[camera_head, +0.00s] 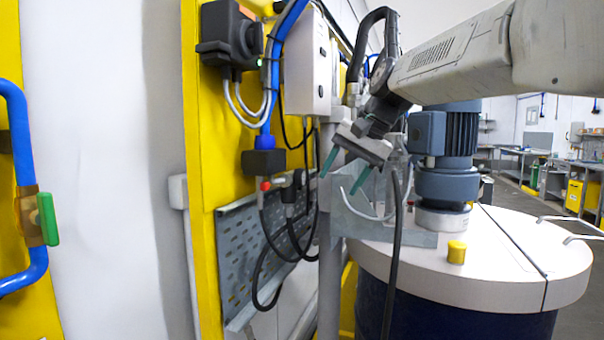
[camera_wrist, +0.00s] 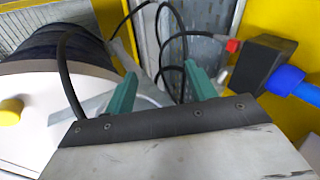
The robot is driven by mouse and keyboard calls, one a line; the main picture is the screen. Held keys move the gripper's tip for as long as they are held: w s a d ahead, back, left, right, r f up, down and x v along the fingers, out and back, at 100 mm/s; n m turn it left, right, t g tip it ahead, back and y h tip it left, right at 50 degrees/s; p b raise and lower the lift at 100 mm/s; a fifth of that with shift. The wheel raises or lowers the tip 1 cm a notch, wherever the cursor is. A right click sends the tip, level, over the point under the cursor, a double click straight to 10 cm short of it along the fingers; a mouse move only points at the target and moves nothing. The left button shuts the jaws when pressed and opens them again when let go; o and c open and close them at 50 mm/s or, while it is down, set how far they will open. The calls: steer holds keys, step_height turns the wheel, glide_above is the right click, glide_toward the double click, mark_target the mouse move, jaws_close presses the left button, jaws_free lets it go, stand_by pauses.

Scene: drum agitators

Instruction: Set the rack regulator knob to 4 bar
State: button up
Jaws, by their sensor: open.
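My gripper (camera_head: 338,185) has two green fingers, spread apart and empty, pointing down in the head view. It hangs between the yellow rack panel (camera_head: 225,140) and the drum's motor. In the wrist view the open fingers (camera_wrist: 162,72) have only background between them. A black unit with a round dark face (camera_head: 230,36) sits high on the panel. Lower, a dark block (camera_head: 262,162) joins a blue hose, with a small red part (camera_head: 265,186) below it; the block also shows in the wrist view (camera_wrist: 258,62). Which is the regulator knob is unclear; no scale is readable.
A white-lidded drum (camera_head: 450,270) with a grey-blue motor (camera_head: 446,150) and yellow cap (camera_head: 456,252) stands right of my gripper. Black cables (camera_head: 396,240) hang close by. A white box (camera_head: 307,65) is above. A green-handled valve (camera_head: 46,218) is far left.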

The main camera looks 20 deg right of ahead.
steer(key=w+d+r+m+t+y, duration=0.1)
steer(key=w+r, duration=0.1)
steer(key=w, duration=0.5)
steer(key=w+d+r+m+t+y, duration=0.1)
steer(key=w+d+r, duration=0.1)
steer(key=w, duration=0.6)
steer(key=shift+y, duration=0.8)
steer(key=w+a+f, duration=0.1)
steer(key=w+f, duration=0.1)
steer(key=w, duration=0.2)
steer(key=w+a+f, duration=0.2)
steer(key=w+f, duration=0.1)
steer(key=w, duration=0.1)
steer(key=w+a+f, duration=0.2)
steer(key=w, duration=0.2)
steer(key=shift+w+f, duration=0.3)
steer(key=c, duration=1)
